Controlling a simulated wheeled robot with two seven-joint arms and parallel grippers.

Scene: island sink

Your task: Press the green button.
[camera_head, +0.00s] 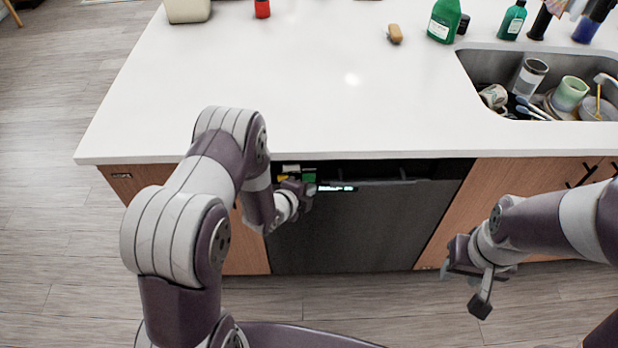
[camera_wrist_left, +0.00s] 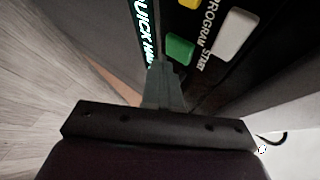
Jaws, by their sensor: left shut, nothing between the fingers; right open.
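The green button (camera_wrist_left: 179,48) is on a black control panel, beside the printed word START in the left wrist view. In the head view the green button (camera_head: 309,177) is small, at the upper left of the dishwasher front (camera_head: 350,230), under the counter edge. My left gripper (camera_head: 306,190) is shut and empty, close to the panel. In the left wrist view its fingertips (camera_wrist_left: 160,66) are just beside and below the green button; I cannot tell whether they touch it. My right gripper (camera_head: 480,285) is open and empty, low in front of the cabinet on the right.
A yellow button (camera_wrist_left: 189,3) and a white button (camera_wrist_left: 237,35) are near the green one. A lit display (camera_head: 338,188) is to its right. The white counter (camera_head: 300,90) overhangs the panel. A sink (camera_head: 490,70) with dishes is at the upper right.

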